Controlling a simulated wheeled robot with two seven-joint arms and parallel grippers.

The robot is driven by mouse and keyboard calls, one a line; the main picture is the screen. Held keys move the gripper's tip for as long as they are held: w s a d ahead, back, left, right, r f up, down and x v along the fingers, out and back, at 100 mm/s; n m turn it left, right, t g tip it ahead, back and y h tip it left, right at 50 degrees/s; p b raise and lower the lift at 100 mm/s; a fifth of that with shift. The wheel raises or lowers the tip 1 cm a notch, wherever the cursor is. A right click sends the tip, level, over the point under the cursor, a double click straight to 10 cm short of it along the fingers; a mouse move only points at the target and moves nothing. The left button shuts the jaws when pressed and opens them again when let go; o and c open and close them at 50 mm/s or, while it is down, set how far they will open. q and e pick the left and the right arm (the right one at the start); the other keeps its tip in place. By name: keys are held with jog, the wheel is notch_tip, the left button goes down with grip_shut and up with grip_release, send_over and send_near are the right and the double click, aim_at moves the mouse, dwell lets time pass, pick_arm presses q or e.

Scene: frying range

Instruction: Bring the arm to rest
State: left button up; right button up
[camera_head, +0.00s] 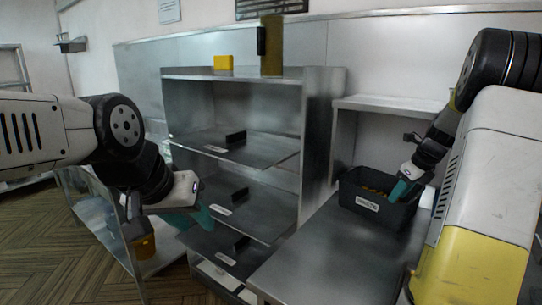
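My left gripper (203,217) hangs at the lower left in front of the metal shelf unit (310,125). Its teal fingertip points down and right, and nothing shows in it. My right gripper (402,188) is at the right, with its teal finger over the rim of a black bin (400,215). The bin stands on a steel counter and holds yellow-brown pieces (375,190). I cannot tell whether the right finger touches the bin. The finger gaps of both grippers are hidden by the viewing angle.
A yellow box (223,62) and a tall brownish object (272,45) stand on top. The steel counter (325,255) is clear in front of the bin. A lower rack (100,225) stands at the left.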

jog(key=s+a+r+n+t, duration=0.1)
jog(key=s+a+r+n, duration=0.5)
jog(key=s+a+n, duration=0.15)
jog(key=s+a+r+n, duration=0.5)
jog(key=s+a+n, duration=0.1)
jog(key=a+n, duration=0.25)
jog(key=s+a+f+n+t, duration=0.1)
jog(key=s+a+n, duration=0.8)
jog(key=s+n, duration=0.5)
jog(key=shift+s+n, duration=0.3)
